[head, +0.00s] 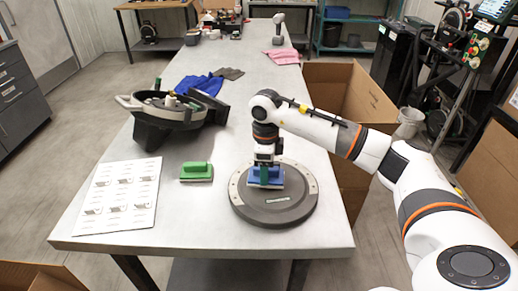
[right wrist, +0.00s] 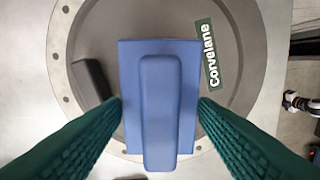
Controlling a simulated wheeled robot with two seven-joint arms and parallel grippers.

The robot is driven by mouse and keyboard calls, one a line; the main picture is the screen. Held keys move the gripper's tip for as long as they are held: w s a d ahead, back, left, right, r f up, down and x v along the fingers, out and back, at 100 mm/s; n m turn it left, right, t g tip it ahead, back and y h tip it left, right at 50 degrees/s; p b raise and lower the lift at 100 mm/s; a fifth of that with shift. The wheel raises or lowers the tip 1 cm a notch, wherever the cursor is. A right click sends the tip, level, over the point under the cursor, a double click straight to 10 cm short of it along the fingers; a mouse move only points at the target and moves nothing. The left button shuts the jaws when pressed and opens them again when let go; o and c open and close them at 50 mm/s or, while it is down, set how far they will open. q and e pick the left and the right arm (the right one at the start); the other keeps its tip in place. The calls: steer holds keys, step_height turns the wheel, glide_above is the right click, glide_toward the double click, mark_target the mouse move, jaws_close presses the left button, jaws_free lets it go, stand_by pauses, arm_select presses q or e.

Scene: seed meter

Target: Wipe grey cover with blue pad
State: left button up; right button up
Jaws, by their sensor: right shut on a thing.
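The round grey cover (head: 294,211) lies flat near the front right of the table, with a lighter holed rim. In the right wrist view the cover (right wrist: 108,38) fills most of the picture and bears a green "Corvelane" label (right wrist: 212,52). The blue pad (head: 279,181) is at the cover's upper left part, over its face; it also shows in the right wrist view (right wrist: 161,90). My right gripper (head: 265,176) points down and is shut on the pad's raised handle, with green ribbed fingers (right wrist: 160,105) on both sides. Whether the pad touches the cover is hard to tell. My left gripper is not in view.
A green pad (head: 196,172) and a printed sheet (head: 118,197) lie left of the cover. A dark seed meter housing (head: 165,118), blue cloth (head: 200,84) and pink cloth (head: 281,56) lie farther back. A cardboard box (head: 335,90) stands beyond the table's right edge.

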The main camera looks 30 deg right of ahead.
steer(key=r, duration=0.1)
steer(key=r+p, duration=0.1)
steer(key=shift+s+d+r, duration=0.2)
steer(key=shift+d+r, duration=0.15)
steer(key=shift+r, duration=0.05)
step_height(320, 180, up, 2)
steer(key=shift+w+a+r+p, duration=0.1)
steer(key=shift+a+r+p, duration=0.05)
steer(key=shift+p, duration=0.75)
steer(key=shift+r+p, duration=0.3)
steer(key=shift+r, duration=0.25)
